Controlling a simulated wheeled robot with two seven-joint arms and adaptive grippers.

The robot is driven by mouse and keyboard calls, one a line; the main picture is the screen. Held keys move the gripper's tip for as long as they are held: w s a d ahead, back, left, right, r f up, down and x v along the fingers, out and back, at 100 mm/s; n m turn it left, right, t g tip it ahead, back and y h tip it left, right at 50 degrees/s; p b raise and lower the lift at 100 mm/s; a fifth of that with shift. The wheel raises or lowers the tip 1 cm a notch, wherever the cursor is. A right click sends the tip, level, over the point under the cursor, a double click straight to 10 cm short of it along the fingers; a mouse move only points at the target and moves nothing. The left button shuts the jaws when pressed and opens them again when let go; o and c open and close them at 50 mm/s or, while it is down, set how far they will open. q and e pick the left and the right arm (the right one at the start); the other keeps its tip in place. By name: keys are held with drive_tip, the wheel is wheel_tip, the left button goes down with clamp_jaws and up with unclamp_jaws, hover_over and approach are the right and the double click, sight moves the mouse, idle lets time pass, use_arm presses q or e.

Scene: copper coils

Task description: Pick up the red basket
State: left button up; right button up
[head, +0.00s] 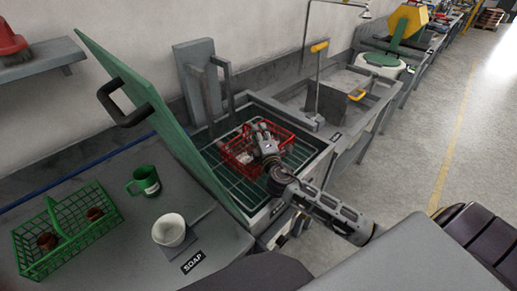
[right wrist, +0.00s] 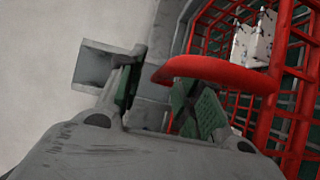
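The red basket (head: 241,158) is a wire basket standing on the dark grate of an open grey tank, with small pale metal parts inside. My right gripper (head: 263,140) reaches over it from the front right. In the right wrist view, the basket's red wire wall (right wrist: 296,100) fills the right side. A thick red handle bar (right wrist: 215,72) crosses close to the fingers and covers part of one. My right gripper (right wrist: 160,95) has its fingers apart, with a gap showing between the green pads. Whether they touch the bar, I cannot tell. My left gripper is out of view.
The tank's green lid (head: 170,120) stands raised at left. A grey sink (head: 350,85) lies beyond the tank. Open floor is at right.

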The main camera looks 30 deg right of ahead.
drive_tip(key=shift+x, duration=0.95)
drive_tip(key=shift+c, duration=0.2)
clamp_jaws()
